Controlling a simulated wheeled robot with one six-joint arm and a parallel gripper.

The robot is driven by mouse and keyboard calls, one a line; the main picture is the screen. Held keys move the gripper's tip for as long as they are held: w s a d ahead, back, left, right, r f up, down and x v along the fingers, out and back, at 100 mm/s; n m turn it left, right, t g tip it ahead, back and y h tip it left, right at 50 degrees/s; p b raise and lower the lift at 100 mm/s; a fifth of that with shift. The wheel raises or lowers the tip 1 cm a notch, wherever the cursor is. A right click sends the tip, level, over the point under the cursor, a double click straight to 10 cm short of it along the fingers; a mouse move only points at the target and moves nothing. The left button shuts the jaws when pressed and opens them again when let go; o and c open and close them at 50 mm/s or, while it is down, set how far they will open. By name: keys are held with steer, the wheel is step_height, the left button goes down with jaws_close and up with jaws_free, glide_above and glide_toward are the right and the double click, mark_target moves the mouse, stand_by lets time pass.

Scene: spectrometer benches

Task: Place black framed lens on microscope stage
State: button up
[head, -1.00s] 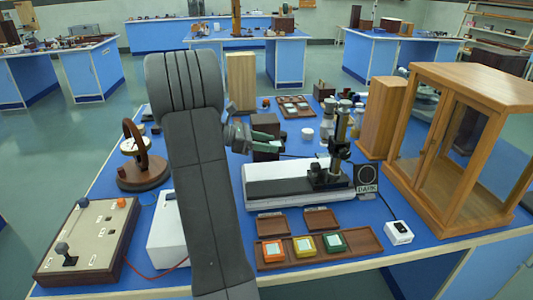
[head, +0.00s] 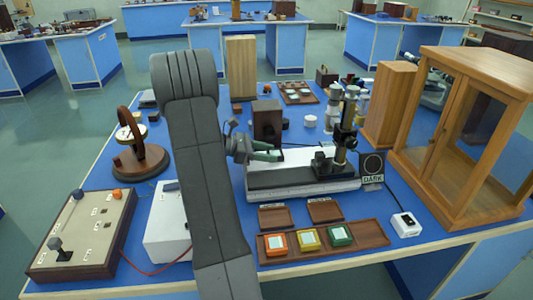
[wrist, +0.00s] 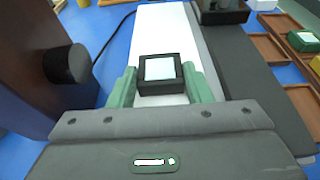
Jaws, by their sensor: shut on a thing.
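My gripper (wrist: 160,82) is shut on the black framed lens (wrist: 142,88), a small square black frame with a pale centre, held between its two green fingers in the wrist view. In the head view my gripper (head: 264,155) is at the left end of a white-and-black instrument bed (head: 262,180); the lens is too small to make out there. A dark upright stand with a brass column (head: 341,150) rises from the bed's right part. A microscope (head: 434,88) shows partly behind the wooden cabinet at the right. I cannot tell whether the lens touches the bed.
A dark box (head: 267,121) stands close behind my gripper; its knob (wrist: 68,64) shows in the wrist view. A tray (head: 370,234) of coloured framed pieces lies in front. The glazed cabinet (head: 440,187) and wooden block (head: 390,104) stand at the right.

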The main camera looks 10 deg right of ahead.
steer(key=o, duration=1)
steer(key=shift+r, duration=0.1)
steer(key=v, duration=1.2)
steer(key=shift+p, duration=0.3)
